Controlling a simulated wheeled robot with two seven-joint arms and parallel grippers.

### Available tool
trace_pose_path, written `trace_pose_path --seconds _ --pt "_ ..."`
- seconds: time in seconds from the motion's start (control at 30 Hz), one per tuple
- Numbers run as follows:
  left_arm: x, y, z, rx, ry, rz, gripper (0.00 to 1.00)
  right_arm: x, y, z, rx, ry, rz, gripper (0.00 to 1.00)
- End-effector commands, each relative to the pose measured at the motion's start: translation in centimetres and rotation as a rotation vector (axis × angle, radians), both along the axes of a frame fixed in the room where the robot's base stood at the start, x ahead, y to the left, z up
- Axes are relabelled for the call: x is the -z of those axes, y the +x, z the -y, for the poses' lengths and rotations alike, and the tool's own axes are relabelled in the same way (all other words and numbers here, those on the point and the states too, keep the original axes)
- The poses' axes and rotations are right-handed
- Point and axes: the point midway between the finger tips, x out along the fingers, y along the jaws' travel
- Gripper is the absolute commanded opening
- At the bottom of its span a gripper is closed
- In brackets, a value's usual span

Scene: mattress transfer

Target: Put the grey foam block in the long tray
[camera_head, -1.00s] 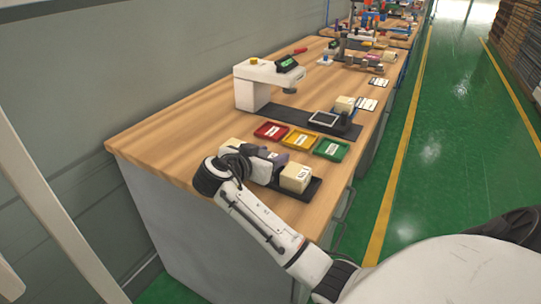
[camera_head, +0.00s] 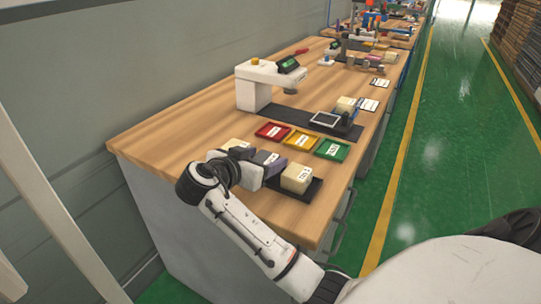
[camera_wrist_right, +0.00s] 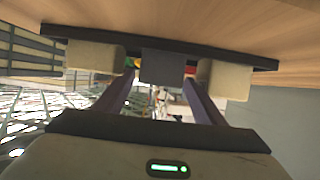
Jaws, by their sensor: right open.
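The grey foam block (camera_wrist_right: 162,67) sits between two beige blocks in a row on the long dark tray (camera_wrist_right: 262,64), in the right wrist view, which is turned over. In the head view the tray (camera_head: 311,190) shows past the nearer beige block (camera_head: 296,178), and the grey block is largely hidden by my gripper. My right gripper (camera_head: 266,166) is low beside the row, at the grey block. In the wrist view its two purplish fingers (camera_wrist_right: 157,88) are apart, one toward each side of the grey block. Contact cannot be told. My left gripper is not in view.
Red (camera_head: 272,131), yellow (camera_head: 299,139) and green (camera_head: 332,149) shallow trays lie just behind the row.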

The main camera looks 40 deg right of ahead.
Motion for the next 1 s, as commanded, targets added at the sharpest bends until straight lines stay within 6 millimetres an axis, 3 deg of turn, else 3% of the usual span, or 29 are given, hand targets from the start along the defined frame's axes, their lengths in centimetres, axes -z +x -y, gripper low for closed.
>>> trace_pose_path --seconds 0.2,0.4,0.83,1.0 --pt "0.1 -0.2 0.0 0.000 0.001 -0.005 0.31 -1.8 -1.2 -4.2 -0.003 0.003 0.000 0.64" --pt "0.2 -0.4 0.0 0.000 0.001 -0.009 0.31 -2.7 -1.8 -6.3 -0.001 0.001 0.000 0.64" --pt "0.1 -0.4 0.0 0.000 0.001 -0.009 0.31 -3.1 -2.0 -6.7 0.001 -0.001 0.000 0.64" --pt "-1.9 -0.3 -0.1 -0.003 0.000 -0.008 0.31 -5.2 -2.0 -6.7 0.000 0.000 -0.001 0.64"
